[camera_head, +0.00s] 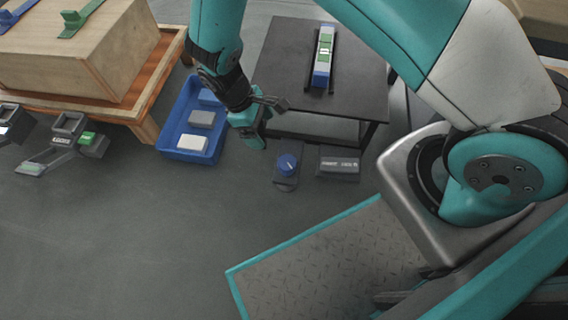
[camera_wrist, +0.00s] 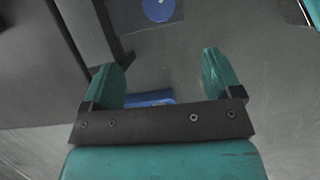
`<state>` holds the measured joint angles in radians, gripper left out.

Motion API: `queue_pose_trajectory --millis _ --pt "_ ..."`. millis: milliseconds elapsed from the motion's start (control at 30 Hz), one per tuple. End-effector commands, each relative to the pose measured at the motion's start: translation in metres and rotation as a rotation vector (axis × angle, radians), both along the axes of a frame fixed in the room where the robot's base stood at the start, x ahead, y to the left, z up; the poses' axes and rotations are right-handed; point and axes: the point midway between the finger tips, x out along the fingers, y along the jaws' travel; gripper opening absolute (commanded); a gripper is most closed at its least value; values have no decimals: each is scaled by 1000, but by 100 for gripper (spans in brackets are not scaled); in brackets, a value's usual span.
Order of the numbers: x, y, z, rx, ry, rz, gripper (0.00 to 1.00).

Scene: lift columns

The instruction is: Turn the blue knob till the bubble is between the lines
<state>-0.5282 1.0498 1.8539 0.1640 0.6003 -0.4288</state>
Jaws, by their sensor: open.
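The blue knob (camera_head: 287,164) stands on a dark plate on the floor, in front of the dark table. It also shows at the top of the wrist view (camera_wrist: 158,9), beyond my fingertips. My gripper (camera_head: 250,140) is to the left of the knob and slightly behind it in the head view, apart from it. In the wrist view its two teal fingers (camera_wrist: 163,68) are spread with nothing held between them. The blue and white level (camera_head: 324,70) with green windows lies on the table. The bubble and its lines are too small to make out.
The dark table (camera_head: 285,50) stands behind the knob. A grey labelled block (camera_head: 339,164) lies right of the knob. A blue bin (camera_head: 176,155) with grey and white blocks is at left, beside a wooden table (camera_head: 145,125) bearing a box. Floor in front of the knob is clear.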

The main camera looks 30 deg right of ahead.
Motion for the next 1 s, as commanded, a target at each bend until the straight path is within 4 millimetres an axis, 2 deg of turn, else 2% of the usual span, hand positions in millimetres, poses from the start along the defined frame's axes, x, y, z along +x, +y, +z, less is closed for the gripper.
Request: queue_pose_trajectory --millis 167,700,833,1000 --pt "-5 -8 -20 -3 4 -4 85" --pt "-34 -41 -131 -1 3 -1 85" --pt "-38 -47 -148 -1 3 -1 85" --pt "-41 -51 -159 1 1 0 85"
